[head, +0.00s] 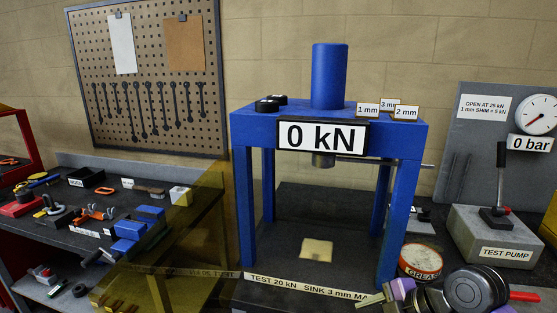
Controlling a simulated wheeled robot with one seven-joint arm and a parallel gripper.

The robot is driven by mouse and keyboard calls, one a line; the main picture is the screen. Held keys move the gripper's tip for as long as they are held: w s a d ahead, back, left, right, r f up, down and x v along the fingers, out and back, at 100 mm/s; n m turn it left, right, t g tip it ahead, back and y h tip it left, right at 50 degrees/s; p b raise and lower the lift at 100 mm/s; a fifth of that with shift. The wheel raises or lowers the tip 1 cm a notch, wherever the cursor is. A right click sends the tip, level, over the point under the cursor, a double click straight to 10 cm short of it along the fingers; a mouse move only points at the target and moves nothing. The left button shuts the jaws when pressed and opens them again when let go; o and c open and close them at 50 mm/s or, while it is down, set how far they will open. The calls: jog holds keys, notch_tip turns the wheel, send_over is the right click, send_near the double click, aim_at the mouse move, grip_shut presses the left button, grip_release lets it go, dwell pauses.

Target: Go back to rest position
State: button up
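My arm shows at the bottom right, with rounded dark joints and purple parts. My gripper (374,297) seems to be at its left end, low in front of the blue press. Its fingers are small and partly cut off by the bottom edge, so I cannot tell whether they are open or shut. I see nothing clearly held. The blue press frame (242,185) stands upright in the middle, with a "0 kN" sign (321,138) on its top beam. A pale square plate (317,249) lies on the dark surface inside it.
The test pump (494,247) and a grease tin (420,262) stand right of the press, close to my arm. A gauge (538,113) reads 0 bar. A yellow see-through panel (185,240) stands left, before a cluttered tool bench (75,212). A pegboard (150,75) hangs behind.

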jog(key=a+f+m+t+y, duration=0.2)
jog(key=a+m+t, duration=0.3)
jog(key=a, duration=0.7)
jog(key=s+a+f+m+t+h, duration=0.2)
jog(key=s+a+f+m+t, duration=0.1)
jog(key=s+m, duration=0.65)
jog(key=s+d+m+t+h, duration=0.1)
jog(key=s+d+m+h, duration=0.3)
jog(key=s, duration=0.8)
jog(key=s+d+m+h, duration=0.2)
jog(key=s+d, duration=0.4)
jog(key=s, duration=0.6)
jog(key=s+d+r+t, duration=0.1)
jog(key=s+d+r, duration=0.2)
jog(key=s+r, duration=0.3)
jog(key=shift+s+d+r+n+y, duration=0.2)
jog(key=shift+s+r+n+y, duration=0.15)
jog(key=shift+s, duration=0.15)
jog(key=shift+o, duration=0.4)
